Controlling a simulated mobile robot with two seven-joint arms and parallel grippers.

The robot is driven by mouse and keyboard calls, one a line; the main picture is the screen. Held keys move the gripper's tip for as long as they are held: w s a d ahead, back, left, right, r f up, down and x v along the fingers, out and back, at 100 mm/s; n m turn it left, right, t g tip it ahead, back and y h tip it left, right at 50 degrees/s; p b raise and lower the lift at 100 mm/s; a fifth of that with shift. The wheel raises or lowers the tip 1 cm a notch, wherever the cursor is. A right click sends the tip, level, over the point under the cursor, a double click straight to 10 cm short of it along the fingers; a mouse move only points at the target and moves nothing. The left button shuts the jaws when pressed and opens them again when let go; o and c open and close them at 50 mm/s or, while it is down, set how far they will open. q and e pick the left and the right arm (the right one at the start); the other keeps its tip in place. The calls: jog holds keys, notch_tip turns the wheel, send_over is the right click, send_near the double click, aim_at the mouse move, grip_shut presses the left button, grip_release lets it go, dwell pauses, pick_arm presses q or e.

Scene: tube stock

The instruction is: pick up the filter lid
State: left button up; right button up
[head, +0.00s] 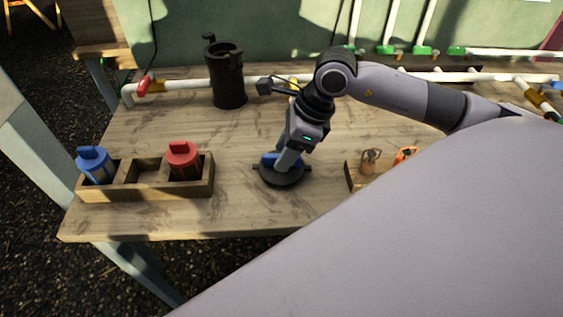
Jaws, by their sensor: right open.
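The filter lid (283,177) is a round dark disc with a blue part on top, lying flat on the wooden table near its front middle. My right gripper (283,163) reaches down from above and is right at the lid's raised top. It is open. The fingers hide part of the blue piece, and I cannot tell if they touch it. A dark cylindrical housing (229,80) stands upright at the back, apart from the lid. My left gripper is not in view.
A wooden box (146,193) at the left holds a blue-capped cartridge (95,164) and a red-capped one (184,160), with an empty middle slot. Another wooden holder (352,177) with small items stands at the right. White pipes (205,83) run along the back.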

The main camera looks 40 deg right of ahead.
jog(key=shift+f, duration=0.2)
grip_shut()
jog(key=shift+w+r, duration=0.1)
notch_tip(320, 180, up, 20)
dwell(0.5)
